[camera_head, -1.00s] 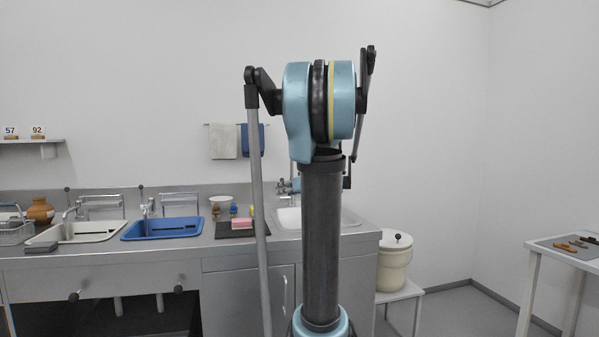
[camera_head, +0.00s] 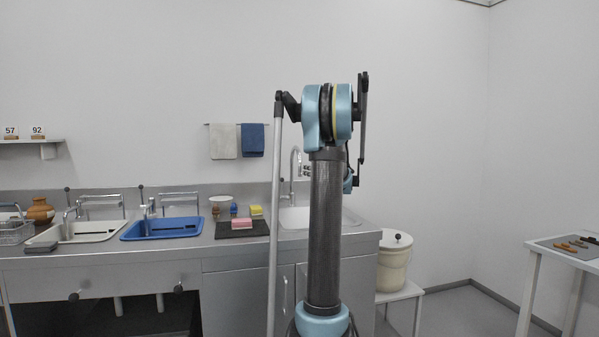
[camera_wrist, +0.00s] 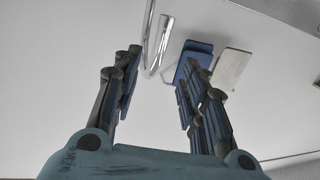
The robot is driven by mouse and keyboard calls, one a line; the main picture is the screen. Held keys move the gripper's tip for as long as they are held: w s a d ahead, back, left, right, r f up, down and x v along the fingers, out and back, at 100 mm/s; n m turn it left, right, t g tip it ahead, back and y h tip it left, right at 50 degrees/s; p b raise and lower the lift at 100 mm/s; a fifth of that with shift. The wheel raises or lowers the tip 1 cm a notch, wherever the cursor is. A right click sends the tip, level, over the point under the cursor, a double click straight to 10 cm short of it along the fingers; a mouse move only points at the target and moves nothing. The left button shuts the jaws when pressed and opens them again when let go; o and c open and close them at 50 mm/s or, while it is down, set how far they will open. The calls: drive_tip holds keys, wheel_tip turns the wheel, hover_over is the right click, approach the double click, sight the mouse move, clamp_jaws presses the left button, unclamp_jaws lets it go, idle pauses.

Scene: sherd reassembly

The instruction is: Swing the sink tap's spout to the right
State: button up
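The sink tap (camera_head: 295,173) is a chrome gooseneck behind the right-hand sink (camera_head: 292,219), just left of my arm. In the wrist view its spout (camera_wrist: 151,45) is a bent chrome tube that appears upside down, between the directions of my two fingers. My gripper (camera_wrist: 162,60) is open with nothing held. The bend of the spout appears close to the fingertips, but I cannot tell the depth gap; no contact shows. In the head view my arm hides the gripper and part of the sink.
A blue towel (camera_head: 253,140) and a pale towel (camera_head: 223,141) hang on the wall; both show in the wrist view near the right finger. A dark mat (camera_head: 228,231) with sponges lies left of the sink. A cream lidded bucket (camera_head: 393,262) stands right of the counter.

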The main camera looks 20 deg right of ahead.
sight(301, 167)
drive_tip(key=w, duration=0.4)
drive_tip(key=w+a, duration=0.1)
drive_tip(key=w, duration=0.3)
drive_tip(key=w+a, duration=0.1)
drive_tip(key=w, duration=0.3)
drive_tip(key=shift+w+a, duration=0.2)
drive_tip(key=shift+a, duration=0.05)
clamp_jaws()
